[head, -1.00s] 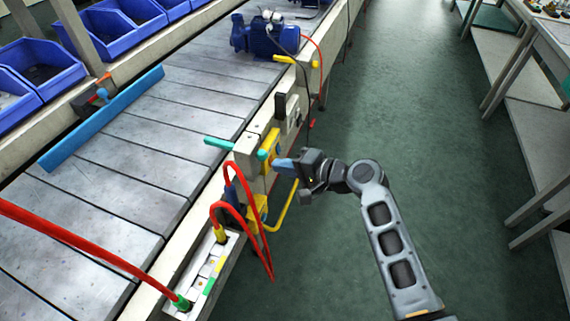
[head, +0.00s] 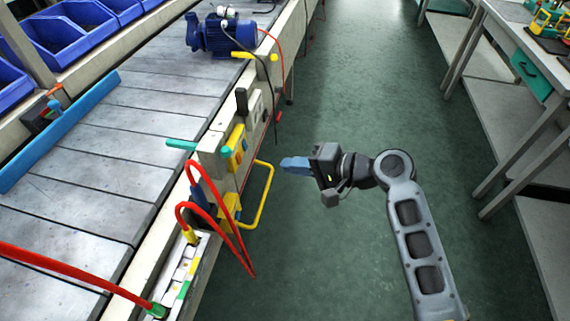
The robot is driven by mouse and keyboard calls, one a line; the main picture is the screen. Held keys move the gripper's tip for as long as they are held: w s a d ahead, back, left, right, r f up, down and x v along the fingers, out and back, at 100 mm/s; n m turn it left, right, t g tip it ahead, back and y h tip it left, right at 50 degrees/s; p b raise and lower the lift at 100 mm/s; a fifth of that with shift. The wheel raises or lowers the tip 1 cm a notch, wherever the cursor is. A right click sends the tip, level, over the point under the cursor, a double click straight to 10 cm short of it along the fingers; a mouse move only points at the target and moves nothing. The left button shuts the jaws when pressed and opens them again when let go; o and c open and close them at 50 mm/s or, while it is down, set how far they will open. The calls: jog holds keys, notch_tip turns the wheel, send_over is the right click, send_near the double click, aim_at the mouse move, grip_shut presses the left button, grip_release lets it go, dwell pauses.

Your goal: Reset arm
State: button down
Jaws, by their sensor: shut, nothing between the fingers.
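My gripper (head: 290,165) is at the end of my grey arm, over the green floor in the middle of the head view. Its blue fingers point left toward the side of the conveyor line. The fingers are shut with nothing between them. A gap of floor shows between the fingertips and the yellow control box (head: 235,148) on the line's edge. My arm is bent, with its elbow to the right of the gripper.
The conveyor (head: 110,155) runs along the left, with a blue pump (head: 222,36) at its far end. Red cables (head: 222,215) and a yellow bent bar (head: 264,200) stick out beside the line. Workbenches (head: 505,110) stand at right. The green floor (head: 345,90) between is clear.

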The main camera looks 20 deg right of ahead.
dwell(0.5)
jog(key=s+d+f+n+t+h, duration=0.1)
jog(key=s+f+h, duration=0.15)
jog(key=s, duration=0.55)
jog(key=s+d+f+h, duration=0.1)
jog(key=s+f+h, duration=0.15)
jog(key=s, duration=0.45)
jog(key=s+d+f+n+t+h, duration=0.1)
jog(key=s+d+f+h, duration=0.15)
jog(key=s, duration=0.55)
jog(key=s+a+r+n+t+h, duration=0.1)
jog(key=s+r+n, duration=0.6)
jog(key=s+r, duration=0.9)
jog(key=shift+s+a+r+t+h, duration=0.15)
jog(key=shift+a+r+t+h, duration=0.2)
jog(key=shift+a+t, duration=0.4)
jog(key=c, duration=1.8)
grip_release()
jog(key=shift+d, duration=0.15)
